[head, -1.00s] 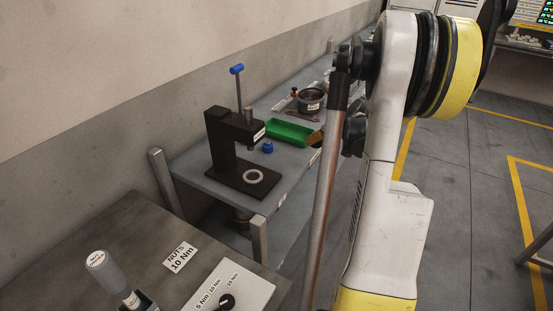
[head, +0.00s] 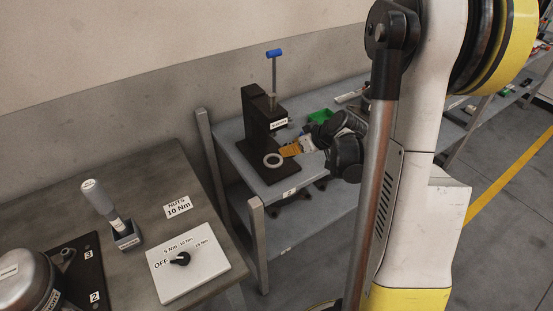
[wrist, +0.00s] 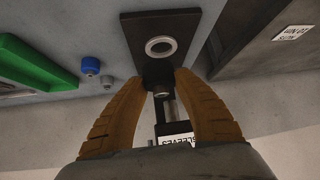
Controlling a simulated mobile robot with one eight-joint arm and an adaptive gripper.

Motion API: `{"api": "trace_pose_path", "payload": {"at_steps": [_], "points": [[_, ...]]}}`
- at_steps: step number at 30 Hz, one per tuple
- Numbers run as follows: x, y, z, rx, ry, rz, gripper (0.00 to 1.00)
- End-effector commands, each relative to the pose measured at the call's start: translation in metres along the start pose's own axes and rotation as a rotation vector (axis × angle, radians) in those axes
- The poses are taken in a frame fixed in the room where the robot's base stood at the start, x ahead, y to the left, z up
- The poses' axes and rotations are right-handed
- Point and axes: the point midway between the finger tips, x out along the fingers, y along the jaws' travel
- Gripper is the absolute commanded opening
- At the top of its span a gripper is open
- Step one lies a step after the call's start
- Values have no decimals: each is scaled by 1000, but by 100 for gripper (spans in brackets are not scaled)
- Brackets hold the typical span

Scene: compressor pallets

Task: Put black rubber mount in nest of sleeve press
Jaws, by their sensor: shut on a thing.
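The sleeve press (head: 258,125) is a dark C-shaped stand with a blue-topped lever. Its nest is a pale ring (head: 273,160) on the dark base plate; the ring also shows in the wrist view (wrist: 160,46). My gripper (head: 285,151) reaches in from the right, its orange fingers close beside the ring. In the wrist view, my gripper (wrist: 162,80) is shut on a dark piece between the fingertips, seemingly the black rubber mount (wrist: 160,72). It blends with the dark plate, so its outline and height above the plate are unclear. The nest ring looks empty.
A green tray (wrist: 38,65) and a small blue-topped part (wrist: 90,66) lie on the press table (head: 235,150). The press column stands close to my fingers.

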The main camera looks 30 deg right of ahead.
Motion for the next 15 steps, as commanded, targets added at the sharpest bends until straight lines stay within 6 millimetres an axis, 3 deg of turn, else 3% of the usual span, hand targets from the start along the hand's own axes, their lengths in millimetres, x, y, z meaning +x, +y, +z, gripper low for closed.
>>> {"api": "trace_pose_path", "payload": {"at_steps": [1,6,9,15], "points": [[19,-3,-1,-4,1,-3,6],[62,-6,-12,-2,1,-1,6],[77,-8,-17,-1,0,0,6],[90,-8,-17,1,1,1,6]]}}
